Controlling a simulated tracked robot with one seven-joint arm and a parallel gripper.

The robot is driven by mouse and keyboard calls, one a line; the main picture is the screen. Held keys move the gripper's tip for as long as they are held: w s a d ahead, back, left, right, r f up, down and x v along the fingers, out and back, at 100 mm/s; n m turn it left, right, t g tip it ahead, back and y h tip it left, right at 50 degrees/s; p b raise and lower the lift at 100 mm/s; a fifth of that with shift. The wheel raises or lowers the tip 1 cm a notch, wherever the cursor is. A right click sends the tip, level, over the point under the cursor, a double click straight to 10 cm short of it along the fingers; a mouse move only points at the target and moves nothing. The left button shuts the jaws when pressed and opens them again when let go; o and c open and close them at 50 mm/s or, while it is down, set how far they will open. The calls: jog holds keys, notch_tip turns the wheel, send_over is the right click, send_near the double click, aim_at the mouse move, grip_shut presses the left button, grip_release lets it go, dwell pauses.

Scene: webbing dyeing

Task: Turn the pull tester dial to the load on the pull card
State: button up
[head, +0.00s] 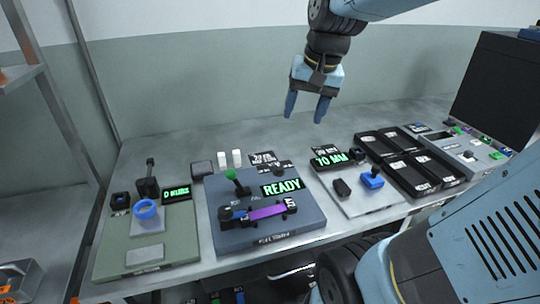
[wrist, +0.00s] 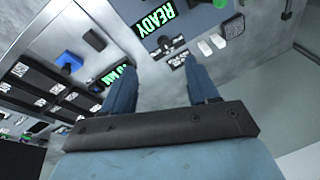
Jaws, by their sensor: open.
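The pull tester (head: 255,233) is a blue-grey box in the middle of the bench, with a purple strap (head: 266,212) across its top. Its green display (head: 282,187) reads READY and also shows in the wrist view (wrist: 157,18). A small dark knob (head: 279,171), which looks like the dial, sits behind the display; its setting is too small to read. A black card with white print (head: 263,157) stands behind the tester; I cannot read its load. My gripper (head: 306,108) is open and empty, high above the bench behind the tester; its fingers show in the wrist view (wrist: 160,80).
A green-grey station (head: 148,255) with a blue ring (head: 146,209) stands left. A pale station (head: 360,200) with a 70 MM display (head: 330,159) and blue block (head: 372,178) stands right, beside black trays (head: 408,178). Two white blocks stand behind the tester.

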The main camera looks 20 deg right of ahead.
jog(key=w+d+f+m+g+y, duration=0.1)
jog(key=w+d+f+m+g, duration=0.2)
jog(key=w, duration=0.5)
jog(key=m+g+y, duration=0.2)
jog(key=m, duration=0.4)
send_near(279, 166)
jog(key=x, duration=0.8)
jog(key=shift+s+a+f, duration=0.2)
jog(key=shift+f, duration=0.1)
jog(key=shift+c, duration=0.3)
jog(key=c, duration=1)
